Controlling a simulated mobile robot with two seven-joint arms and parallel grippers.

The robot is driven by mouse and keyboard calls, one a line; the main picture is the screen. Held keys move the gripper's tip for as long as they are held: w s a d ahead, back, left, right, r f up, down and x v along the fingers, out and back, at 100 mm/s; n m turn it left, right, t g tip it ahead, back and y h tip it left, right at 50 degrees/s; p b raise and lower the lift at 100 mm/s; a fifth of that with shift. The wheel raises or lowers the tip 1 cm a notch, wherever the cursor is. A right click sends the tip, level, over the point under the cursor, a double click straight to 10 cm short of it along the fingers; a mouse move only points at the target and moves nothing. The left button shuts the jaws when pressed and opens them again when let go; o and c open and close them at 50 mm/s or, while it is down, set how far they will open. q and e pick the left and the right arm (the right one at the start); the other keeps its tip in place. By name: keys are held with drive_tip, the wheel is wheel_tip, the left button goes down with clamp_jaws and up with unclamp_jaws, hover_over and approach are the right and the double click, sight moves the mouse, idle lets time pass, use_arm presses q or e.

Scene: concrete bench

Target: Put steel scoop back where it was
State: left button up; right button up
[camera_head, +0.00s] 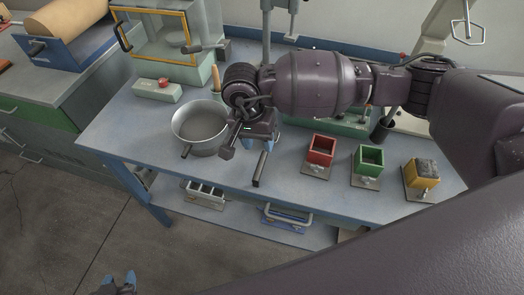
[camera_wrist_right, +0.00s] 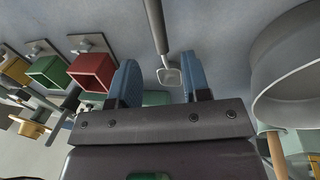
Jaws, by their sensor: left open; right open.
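The steel scoop lies on the bench; its dark handle (camera_head: 262,168) points to the front edge in the head view. In the right wrist view its small square steel head (camera_wrist_right: 170,76) shows between the blue fingers, with the handle running up. In the head view my right gripper hides the head. My right gripper (camera_head: 258,140) is open above the bench, right of a steel pan; it also shows in the right wrist view (camera_wrist_right: 160,85), fingers apart and nothing held. My left gripper (camera_head: 118,284) is open and low at the bottom left, away from the bench.
The steel pan (camera_head: 200,130) stands left of the scoop. A red box (camera_head: 320,150), a green box (camera_head: 368,160) and a yellow box (camera_head: 421,175) with dark contents stand to the right. A yellow-framed glass case (camera_head: 160,45) is behind. The front-left bench top is clear.

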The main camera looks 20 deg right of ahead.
wheel_tip(320, 180, up, 6)
drive_tip(key=a, duration=0.1)
drive_tip(key=shift+w, duration=0.3)
drive_tip(key=shift+f, duration=0.1)
